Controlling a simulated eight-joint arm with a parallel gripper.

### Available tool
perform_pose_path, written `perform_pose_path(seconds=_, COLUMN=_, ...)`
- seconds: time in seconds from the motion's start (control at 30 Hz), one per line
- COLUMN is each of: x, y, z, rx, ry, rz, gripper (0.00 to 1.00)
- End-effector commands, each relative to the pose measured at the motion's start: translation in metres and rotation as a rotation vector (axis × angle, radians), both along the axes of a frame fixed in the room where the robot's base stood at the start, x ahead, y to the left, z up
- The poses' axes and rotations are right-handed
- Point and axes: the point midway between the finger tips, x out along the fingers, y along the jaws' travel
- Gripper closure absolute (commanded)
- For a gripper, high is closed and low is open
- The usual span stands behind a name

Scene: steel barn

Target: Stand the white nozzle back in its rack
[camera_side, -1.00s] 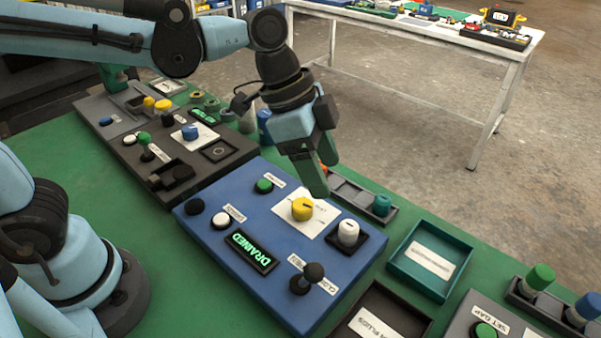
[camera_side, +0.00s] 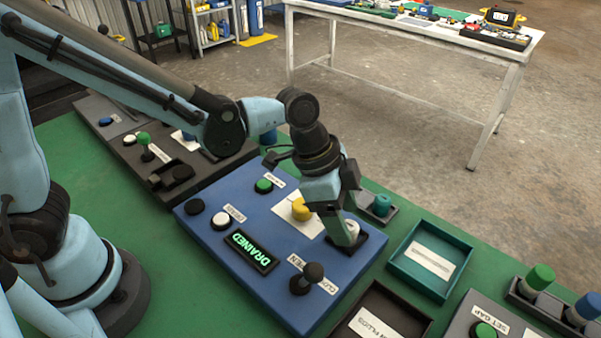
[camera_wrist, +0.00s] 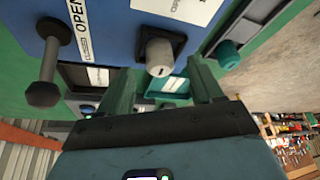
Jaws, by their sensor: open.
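The white nozzle (camera_wrist: 159,57) stands in a black square socket (camera_wrist: 178,40) on the blue panel (camera_side: 255,285). In the side view a little of the white nozzle (camera_side: 353,227) shows behind my fingers. My gripper (camera_wrist: 162,82) is open, with its fingers on either side of the nozzle's line in the wrist view. In the side view my gripper (camera_side: 346,236) is low over the socket; I cannot tell whether it touches the nozzle. The grey rack (camera_side: 389,216) behind the panel holds a teal nozzle (camera_side: 382,204); my arm hides its left part.
The panel carries a yellow knob (camera_side: 300,209), a lit DRAINED display (camera_side: 250,252) and an upright black lever (camera_side: 307,278) near my gripper. A teal tray (camera_side: 446,285) lies to the right. Green and blue capped pieces (camera_side: 539,278) stand farther right.

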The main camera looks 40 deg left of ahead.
Motion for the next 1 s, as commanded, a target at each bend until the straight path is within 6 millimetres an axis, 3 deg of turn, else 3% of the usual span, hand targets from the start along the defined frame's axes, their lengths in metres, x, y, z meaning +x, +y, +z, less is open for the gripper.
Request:
perform_pose_path(seconds=0.2, x=0.003, y=-0.006, z=-0.015, rx=0.000, ry=0.000, rz=0.001, gripper=0.34)
perform_pose_path(seconds=0.47, x=0.003, y=-0.006, z=-0.017, rx=0.000, ry=0.000, rz=0.001, gripper=0.34)
perform_pose_path(seconds=0.9, x=0.003, y=-0.006, z=-0.017, rx=0.000, ry=0.000, rz=0.001, gripper=0.99)
perform_pose_path(seconds=1.0, x=0.003, y=-0.006, z=-0.017, rx=0.000, ry=0.000, rz=0.001, gripper=0.99)
